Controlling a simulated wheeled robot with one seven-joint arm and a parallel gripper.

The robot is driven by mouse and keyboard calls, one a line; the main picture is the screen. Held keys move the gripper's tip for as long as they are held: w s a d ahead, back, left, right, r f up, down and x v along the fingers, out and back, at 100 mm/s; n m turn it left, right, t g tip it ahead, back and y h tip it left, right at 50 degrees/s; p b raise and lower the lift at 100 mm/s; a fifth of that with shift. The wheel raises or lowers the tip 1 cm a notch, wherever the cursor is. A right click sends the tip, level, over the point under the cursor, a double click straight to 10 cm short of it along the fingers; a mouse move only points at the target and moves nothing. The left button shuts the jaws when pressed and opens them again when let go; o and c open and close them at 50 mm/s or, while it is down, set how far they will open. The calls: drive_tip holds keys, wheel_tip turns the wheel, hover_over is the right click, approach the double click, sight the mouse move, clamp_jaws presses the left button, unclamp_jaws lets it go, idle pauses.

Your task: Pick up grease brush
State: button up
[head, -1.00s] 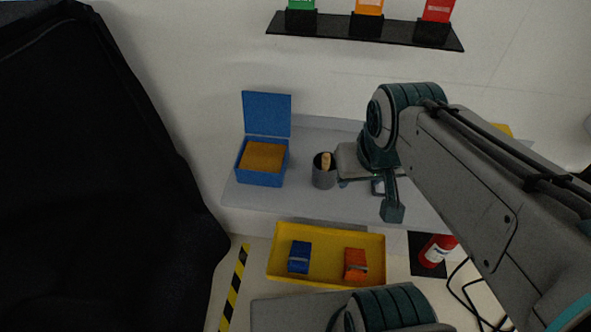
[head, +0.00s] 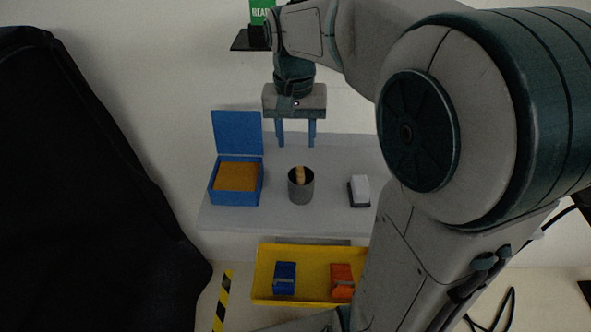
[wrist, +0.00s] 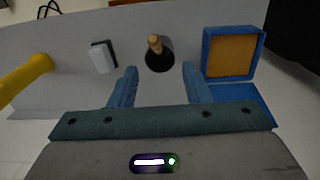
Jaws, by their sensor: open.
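The grease brush (head: 300,174) stands in a dark grey cup (head: 301,190) on the light grey bench (head: 330,222), with only its tan wooden handle showing. Its lower part is hidden inside the cup. In the wrist view the brush handle (wrist: 155,43) points up from the cup (wrist: 160,60), which appears between my finger tips but beyond them. My gripper (head: 297,143) points down with its two blue fingers apart. It is above and behind the cup in the head view, empty, and not touching the brush.
A blue box (head: 237,182) with an open lid and orange-brown contents stands left of the cup. A white and black block (head: 360,190) stands to its right. A yellow tray (head: 312,265) with blue and orange items is below. A shelf (head: 250,40) hangs above.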

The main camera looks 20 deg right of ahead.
hover_over(300, 181)
drive_tip(key=f, duration=0.6)
drive_tip(key=shift+a, duration=0.35)
drive_tip(key=shift+s+d+f+p, duration=0.1)
drive_tip(key=shift+f+p, duration=0.15)
drive_tip(key=shift+f, duration=0.6)
drive_tip(key=shift+w+d+f+p, duration=0.1)
drive_tip(key=shift+f+p, duration=0.2)
drive_tip(key=shift+f, duration=0.6)
drive_tip(key=shift+s+d+f+p, duration=0.1)
drive_tip(key=shift+f+p, duration=0.15)
drive_tip(key=shift+f, duration=0.6)
clamp_jaws()
